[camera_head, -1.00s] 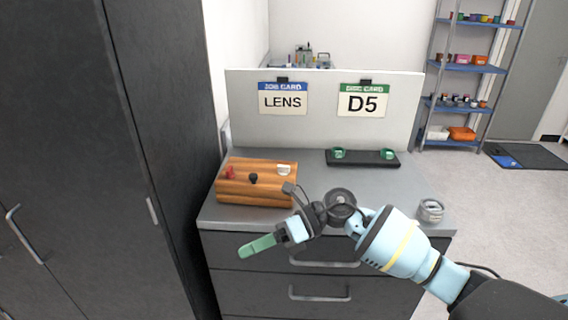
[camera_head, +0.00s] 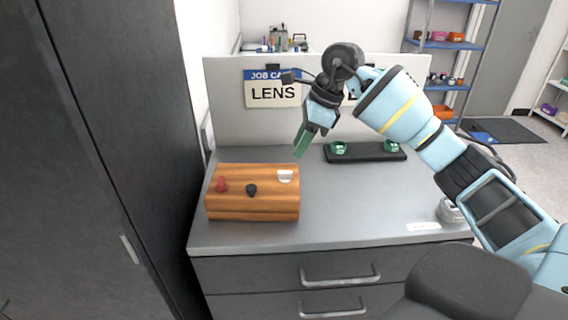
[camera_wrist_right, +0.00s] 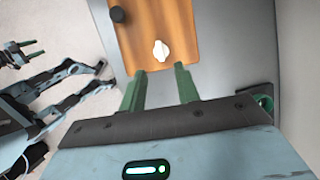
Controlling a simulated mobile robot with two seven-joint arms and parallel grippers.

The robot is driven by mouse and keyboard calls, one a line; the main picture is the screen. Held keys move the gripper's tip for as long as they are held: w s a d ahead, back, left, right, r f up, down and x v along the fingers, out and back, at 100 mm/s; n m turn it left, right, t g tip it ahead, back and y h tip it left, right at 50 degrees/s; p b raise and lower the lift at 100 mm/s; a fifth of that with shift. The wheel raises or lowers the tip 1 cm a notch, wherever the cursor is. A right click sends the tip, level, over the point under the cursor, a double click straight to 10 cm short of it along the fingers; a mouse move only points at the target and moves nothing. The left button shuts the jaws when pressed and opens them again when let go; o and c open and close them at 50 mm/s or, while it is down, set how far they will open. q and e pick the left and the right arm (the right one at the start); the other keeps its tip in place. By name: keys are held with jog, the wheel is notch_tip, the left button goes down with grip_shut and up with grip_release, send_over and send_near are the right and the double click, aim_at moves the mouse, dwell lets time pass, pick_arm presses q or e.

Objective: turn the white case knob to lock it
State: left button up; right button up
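The wooden case (camera_head: 252,209) sits at the left of the grey counter. Its white knob (camera_head: 285,176) is at the right of the top, and it also shows in the right wrist view (camera_wrist_right: 161,50). A black knob (camera_head: 251,190) and a red knob (camera_head: 222,185) are to its left. My right gripper (camera_head: 301,152) is above and behind the case's right end. Its green fingers (camera_wrist_right: 160,75) are apart and empty, pointing toward the white knob without touching it. My left gripper (camera_wrist_right: 37,48) shows small in the right wrist view, its fingers apart and empty.
A black stand (camera_head: 365,153) with green holders is behind and right of the case. A back panel (camera_head: 225,120) carries a LENS card (camera_head: 272,93); my arm covers most of the other card. A tall dark cabinet (camera_head: 110,150) is at left. The counter's middle is clear.

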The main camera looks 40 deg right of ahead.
aim_at(285, 171)
jog(key=x, duration=0.7)
jog(key=shift+w+a+f, duration=0.15)
jog(key=shift+a+f, duration=0.05)
jog(key=shift+f, duration=0.15)
pick_arm(q)
jog(key=shift+w+r, duration=0.35)
jog(key=shift+w, duration=0.2)
jog(key=shift+s+f, duration=0.2)
pick_arm(e)
grip_shut()
